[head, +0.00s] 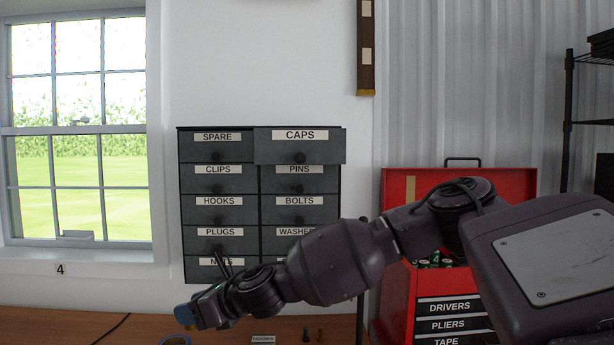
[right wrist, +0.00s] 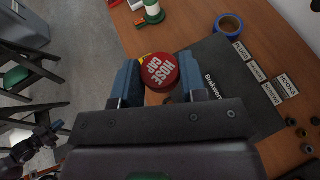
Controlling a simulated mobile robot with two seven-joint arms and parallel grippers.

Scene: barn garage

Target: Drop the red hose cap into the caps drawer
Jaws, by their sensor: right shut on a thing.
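The red hose cap (right wrist: 160,71), round with white lettering, sits between the blue fingertips of my right gripper (right wrist: 159,82) in the right wrist view, and the gripper is shut on it. In the head view my right gripper (head: 187,314) is low at the left, over the bench and below the drawer cabinet; the cap does not show there. The caps drawer (head: 275,153), top right in the dark cabinet, stands pulled out. Its inside is hidden from this height. A dark jointed part at the lower left of the right wrist view looks like my left gripper (right wrist: 44,136), too small to read.
The dark cabinet (head: 220,240) has several other labelled drawers, all shut. A red toolbox (head: 398,187) stands to its right, partly behind my right arm.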

